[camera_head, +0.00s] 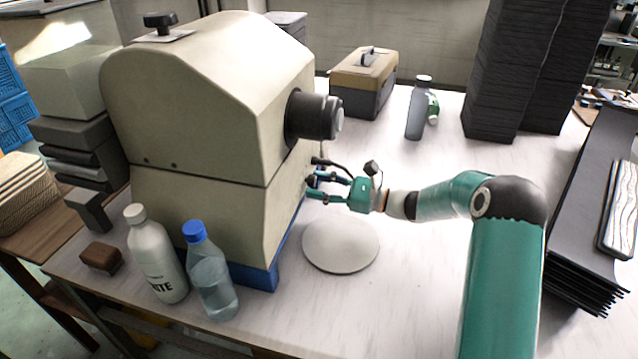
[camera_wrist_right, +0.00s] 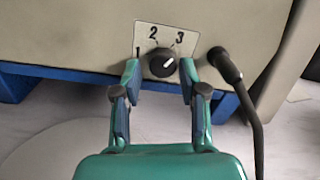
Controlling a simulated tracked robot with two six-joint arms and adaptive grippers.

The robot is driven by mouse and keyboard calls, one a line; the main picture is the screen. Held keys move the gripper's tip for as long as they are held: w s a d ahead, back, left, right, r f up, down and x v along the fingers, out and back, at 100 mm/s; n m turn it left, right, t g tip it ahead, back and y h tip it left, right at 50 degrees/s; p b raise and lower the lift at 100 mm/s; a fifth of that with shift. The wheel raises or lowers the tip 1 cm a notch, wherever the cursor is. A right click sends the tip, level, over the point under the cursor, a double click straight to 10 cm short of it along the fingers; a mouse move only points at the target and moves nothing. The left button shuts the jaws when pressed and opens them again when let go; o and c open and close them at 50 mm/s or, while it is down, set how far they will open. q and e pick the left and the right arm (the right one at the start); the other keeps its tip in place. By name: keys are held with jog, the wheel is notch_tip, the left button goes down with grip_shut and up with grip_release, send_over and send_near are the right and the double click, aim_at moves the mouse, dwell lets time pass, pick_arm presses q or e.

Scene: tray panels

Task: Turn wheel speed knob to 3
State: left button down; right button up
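The wheel speed knob (camera_wrist_right: 162,62) is small, round and black, on a pale plate (camera_wrist_right: 143,33) marked 1, 2 and 3. Its white mark slants up and right, roughly towards the 3. My right gripper (camera_wrist_right: 160,76) is open, one finger on each side of the knob, with gaps between; I cannot tell whether the tips reach its depth. In the head view my right gripper (camera_head: 312,188) is at the side of the cream machine (camera_head: 200,120), below its dark spindle (camera_head: 314,115); the knob is not visible there. My left gripper is not in view.
A black stalk (camera_wrist_right: 240,90) with a rounded head stands just right of my right gripper. A round pale disc (camera_head: 340,245) lies on the table below. Two bottles (camera_head: 155,255) (camera_head: 210,275) stand in front of the machine; a toolbox (camera_head: 363,80) is behind.

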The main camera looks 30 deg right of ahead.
jog(key=shift+o, duration=0.4)
jog(key=shift+r, duration=0.25)
jog(key=v, duration=1.2)
jog(key=shift+f, duration=0.15)
